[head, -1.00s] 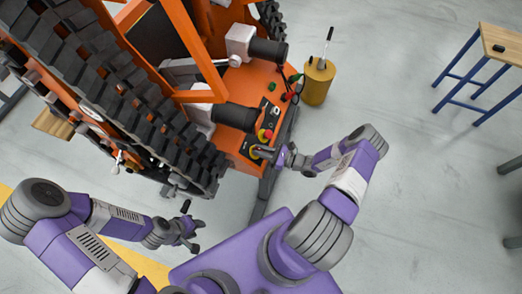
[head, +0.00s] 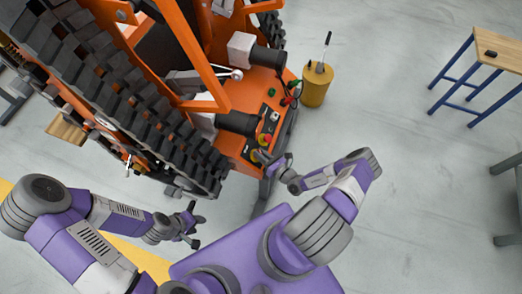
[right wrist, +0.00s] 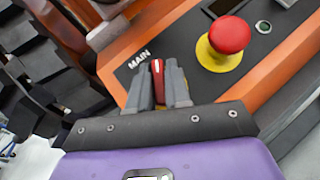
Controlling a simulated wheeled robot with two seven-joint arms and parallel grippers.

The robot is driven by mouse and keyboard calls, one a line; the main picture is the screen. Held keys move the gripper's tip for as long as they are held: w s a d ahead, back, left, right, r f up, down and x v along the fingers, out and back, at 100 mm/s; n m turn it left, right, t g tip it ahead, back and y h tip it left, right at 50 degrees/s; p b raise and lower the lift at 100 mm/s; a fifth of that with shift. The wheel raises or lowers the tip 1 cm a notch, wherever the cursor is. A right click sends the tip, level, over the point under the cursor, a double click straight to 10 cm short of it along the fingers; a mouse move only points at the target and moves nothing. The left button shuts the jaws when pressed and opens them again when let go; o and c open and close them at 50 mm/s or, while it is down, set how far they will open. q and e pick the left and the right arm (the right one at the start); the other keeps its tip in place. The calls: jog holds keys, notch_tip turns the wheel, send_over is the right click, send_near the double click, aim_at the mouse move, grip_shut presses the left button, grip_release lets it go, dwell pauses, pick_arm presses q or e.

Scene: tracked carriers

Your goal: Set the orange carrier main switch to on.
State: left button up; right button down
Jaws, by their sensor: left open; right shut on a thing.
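The orange carrier (head: 275,88) stands on its black tracks, with a dark control panel on its near right corner. In the right wrist view, the red main switch handle (right wrist: 157,72) sits beside the white word MAIN (right wrist: 138,59). My right gripper (right wrist: 160,75) is shut on this handle, one grey finger on each side. The fingers hide most of the switch and any on or off marks. In the head view my right gripper (head: 263,158) is at the panel's near end. My left gripper (head: 194,224) is open and empty, low beside the carrier's track.
A red emergency button on a yellow collar (right wrist: 230,35) is close to the right gripper; it also shows in the head view (head: 265,140). A yellow drum (head: 316,86) stands right of the carrier. A wooden-topped blue table (head: 487,52) is far right. The floor between is clear.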

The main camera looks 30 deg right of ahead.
jog(key=m+g+h+p, duration=0.1)
jog(key=m+h+p, duration=0.2)
jog(key=m+p, duration=0.1)
jog(key=m+g+h+p, duration=0.2)
jog(key=m+h+p, duration=0.2)
jog(key=m+p, duration=0.1)
jog(key=shift+a+r+m+p, duration=0.2)
jog(key=shift+m+p, duration=0.1)
jog(key=shift+p, duration=0.45)
jog(key=shift+d+f+m+g+h+p, duration=0.1)
jog(key=shift+f+m+g+h+p, duration=0.1)
jog(key=shift+m+g+h+p, duration=1.15)
jog(key=shift+m+y, duration=0.25)
jog(key=shift+m, duration=0.1)
jog(key=c, duration=1.2)
grip_release()
jog(key=shift+o, duration=0.2)
jog(key=p+v, duration=0.2)
jog(key=v, duration=0.5)
jog(key=shift+s, duration=0.3)
